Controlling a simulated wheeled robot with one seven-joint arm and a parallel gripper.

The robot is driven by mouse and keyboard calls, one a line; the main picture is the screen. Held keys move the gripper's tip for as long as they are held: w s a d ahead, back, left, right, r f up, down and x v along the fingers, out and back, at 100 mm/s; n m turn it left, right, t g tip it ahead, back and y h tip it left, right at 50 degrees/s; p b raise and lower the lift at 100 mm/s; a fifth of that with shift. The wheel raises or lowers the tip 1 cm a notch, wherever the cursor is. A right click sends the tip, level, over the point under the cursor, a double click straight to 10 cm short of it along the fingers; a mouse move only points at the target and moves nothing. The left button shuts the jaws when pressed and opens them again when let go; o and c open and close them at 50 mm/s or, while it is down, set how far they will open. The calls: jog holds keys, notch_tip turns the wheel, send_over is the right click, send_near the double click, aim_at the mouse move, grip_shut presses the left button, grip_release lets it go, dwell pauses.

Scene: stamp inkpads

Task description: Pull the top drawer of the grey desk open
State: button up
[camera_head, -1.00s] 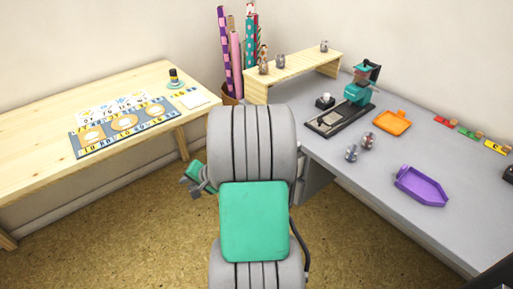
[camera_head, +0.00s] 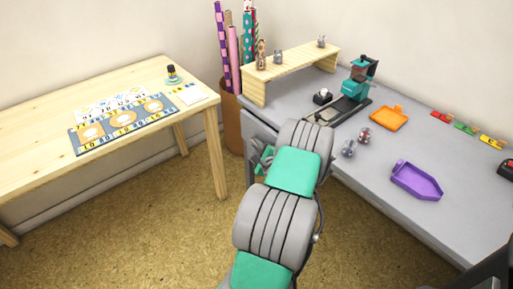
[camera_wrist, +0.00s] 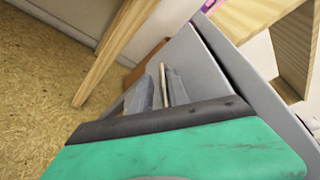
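The grey desk (camera_head: 395,205) stands at the right. In the wrist view a grey front panel (camera_wrist: 186,58) of the desk lies beyond my fingers, with a dark gap between it and the top edge. My gripper (camera_head: 257,160) is low at the desk's left end, partly hidden behind my arm in the head view.
A wooden table (camera_head: 40,110) with a patterned mat stands at the left. A brown bin (camera_head: 231,115) of wrapping rolls is in the corner. A wooden shelf (camera_head: 300,70), a teal press (camera_head: 355,80), an orange tray (camera_head: 389,118) and a purple tray (camera_head: 416,181) are on the desk.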

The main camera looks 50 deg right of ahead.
jog(key=c, duration=0.4)
jog(key=shift+a+f, duration=0.1)
grip_shut()
